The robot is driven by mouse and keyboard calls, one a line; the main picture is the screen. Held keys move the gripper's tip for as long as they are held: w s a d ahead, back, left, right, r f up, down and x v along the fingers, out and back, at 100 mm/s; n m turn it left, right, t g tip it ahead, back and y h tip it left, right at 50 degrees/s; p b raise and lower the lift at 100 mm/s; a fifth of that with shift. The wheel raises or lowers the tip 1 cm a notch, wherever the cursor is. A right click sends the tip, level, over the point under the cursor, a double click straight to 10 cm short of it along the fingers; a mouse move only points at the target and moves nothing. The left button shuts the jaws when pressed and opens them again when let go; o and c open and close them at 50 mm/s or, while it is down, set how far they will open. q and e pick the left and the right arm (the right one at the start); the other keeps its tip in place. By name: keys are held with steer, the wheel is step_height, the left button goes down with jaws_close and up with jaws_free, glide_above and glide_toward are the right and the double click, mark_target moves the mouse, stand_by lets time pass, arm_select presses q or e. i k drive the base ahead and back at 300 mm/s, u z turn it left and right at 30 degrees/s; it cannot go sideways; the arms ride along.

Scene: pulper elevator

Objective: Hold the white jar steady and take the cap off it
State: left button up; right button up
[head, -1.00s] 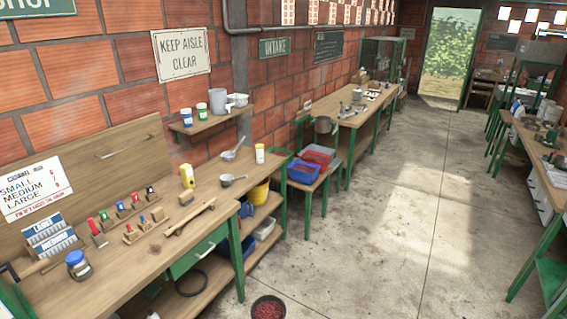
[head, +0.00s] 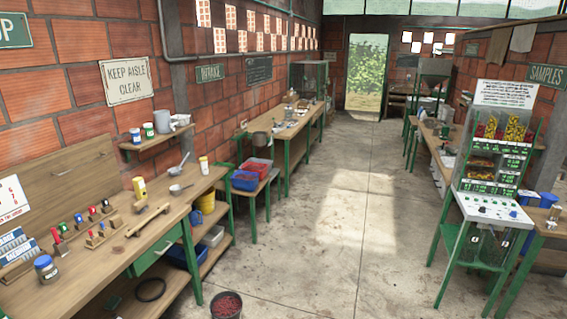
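A small white jar with an orange-yellow cap (head: 204,165) stands upright near the far end of the left workbench. On the wall shelf above stand a white jar with a blue cap (head: 136,136) and one with a green cap (head: 149,131). A squat jar with a blue cap (head: 46,269) stands at the bench's near left; its body looks greyish with a dark label. The frames do not settle which is the task's jar. All these caps look on. Neither of my grippers is in view.
The left workbench (head: 160,227) holds ladles, a yellow object (head: 139,188), a wooden bar and small coloured-handled tools. A bucket of red berries (head: 227,305) stands on the floor in front. The concrete aisle (head: 335,230) is clear. A green-framed machine (head: 490,215) stands at right.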

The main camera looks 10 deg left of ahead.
mark_target(204, 165)
steer(key=z, duration=0.3)
steer(key=i, duration=5.55)
steer(key=u, duration=0.9)
steer(key=i, duration=1.05)
steer(key=u, duration=1.95)
steer(key=i, duration=0.95)
steer(key=u, duration=0.65)
